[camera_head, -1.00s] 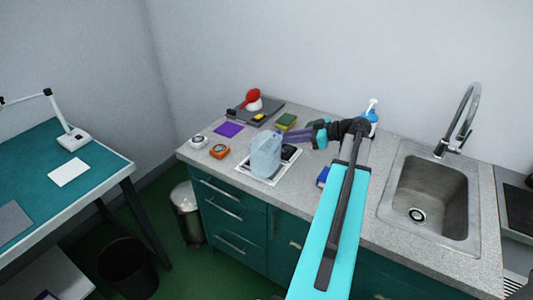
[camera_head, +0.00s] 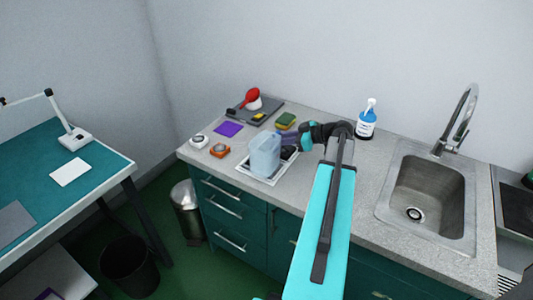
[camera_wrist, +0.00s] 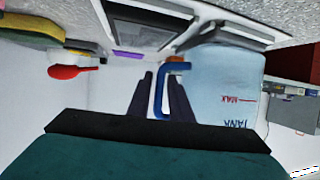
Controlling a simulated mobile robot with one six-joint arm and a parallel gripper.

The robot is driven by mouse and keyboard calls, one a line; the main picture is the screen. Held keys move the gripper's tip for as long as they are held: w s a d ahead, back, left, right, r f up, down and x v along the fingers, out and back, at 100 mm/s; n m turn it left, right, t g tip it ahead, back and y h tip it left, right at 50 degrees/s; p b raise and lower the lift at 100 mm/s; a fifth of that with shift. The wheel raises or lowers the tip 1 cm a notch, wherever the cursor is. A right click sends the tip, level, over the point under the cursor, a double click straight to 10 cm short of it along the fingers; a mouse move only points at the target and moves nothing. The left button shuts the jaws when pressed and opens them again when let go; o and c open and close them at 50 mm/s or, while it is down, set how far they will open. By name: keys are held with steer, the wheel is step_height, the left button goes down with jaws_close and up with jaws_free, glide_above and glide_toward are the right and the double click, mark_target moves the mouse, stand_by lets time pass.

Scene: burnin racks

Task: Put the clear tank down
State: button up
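The clear tank (camera_head: 265,158) stands upright on a white-rimmed tray (camera_head: 247,171) on the counter. In the wrist view the tank (camera_wrist: 225,85) is pale and translucent, with a red MAX mark and a blue handle (camera_wrist: 159,100). My gripper (camera_wrist: 160,82) has its two dark fingers on either side of the handle's bar, with a gap visible between them and the bar. The gripper looks open around the handle. In the head view my wrist is right of the tank, and the fingers are hard to make out there.
An orange-rimmed device (camera_head: 219,150), a white round device (camera_head: 199,141), a purple card (camera_head: 229,129) and a green-yellow sponge (camera_head: 286,121) lie nearby. A red-headed tool (camera_head: 252,96) rests at the back. A soap bottle (camera_head: 366,122) and sink (camera_head: 428,195) are to the right.

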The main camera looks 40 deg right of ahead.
mark_target(269, 141)
steer(key=shift+p+x, duration=0.55)
steer(key=shift+x, duration=1.15)
steer(key=shift+s+f, duration=0.1)
jaws_close()
